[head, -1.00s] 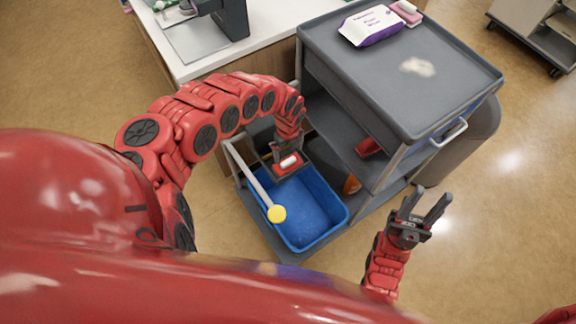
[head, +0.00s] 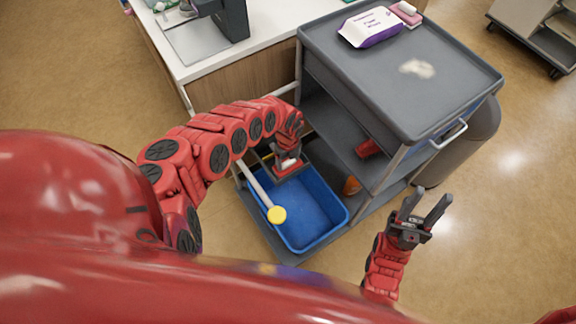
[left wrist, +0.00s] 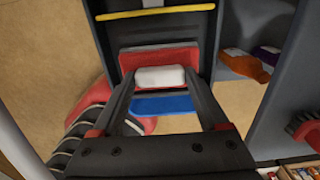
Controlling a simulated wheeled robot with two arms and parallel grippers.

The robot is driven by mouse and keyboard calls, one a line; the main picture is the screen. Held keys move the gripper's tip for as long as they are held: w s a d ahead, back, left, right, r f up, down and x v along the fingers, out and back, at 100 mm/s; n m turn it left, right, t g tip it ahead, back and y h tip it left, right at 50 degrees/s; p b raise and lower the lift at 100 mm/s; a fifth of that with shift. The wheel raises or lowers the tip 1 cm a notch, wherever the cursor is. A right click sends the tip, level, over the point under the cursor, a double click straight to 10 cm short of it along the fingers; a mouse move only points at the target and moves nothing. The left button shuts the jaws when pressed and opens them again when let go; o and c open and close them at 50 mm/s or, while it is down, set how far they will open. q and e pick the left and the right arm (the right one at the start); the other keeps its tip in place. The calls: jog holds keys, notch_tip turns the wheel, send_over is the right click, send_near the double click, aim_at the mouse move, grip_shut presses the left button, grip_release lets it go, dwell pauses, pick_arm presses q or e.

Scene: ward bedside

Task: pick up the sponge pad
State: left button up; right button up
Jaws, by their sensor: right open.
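A white pad (left wrist: 160,77) with rounded ends lies on a red block (left wrist: 158,58), and it looks like the sponge pad. In the head view the white pad (head: 286,162) is partly hidden by my left gripper, at the back edge of the blue tub (head: 305,205). My left gripper (head: 288,158) is over it. In the left wrist view its fingers (left wrist: 158,84) are spread, one on each side of the white pad; I cannot tell whether they touch it. My right gripper (head: 425,210) is open and empty beside the cart.
The grey cart (head: 455,65) carries a wipes pack (head: 370,27) and a pink-and-white block (head: 406,14) on top. A bar with a yellow end (head: 277,214) crosses the tub. An orange bottle (head: 352,186) and a red item (head: 368,149) are on lower shelves. A counter (head: 235,65) stands behind.

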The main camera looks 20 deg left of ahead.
pick_arm(q)
jog(key=c, duration=0.7)
jog(key=shift+r, duration=0.1)
jog(key=shift+c, duration=0.2)
notch_tip(320, 180, up, 10)
jog(key=p, duration=0.7)
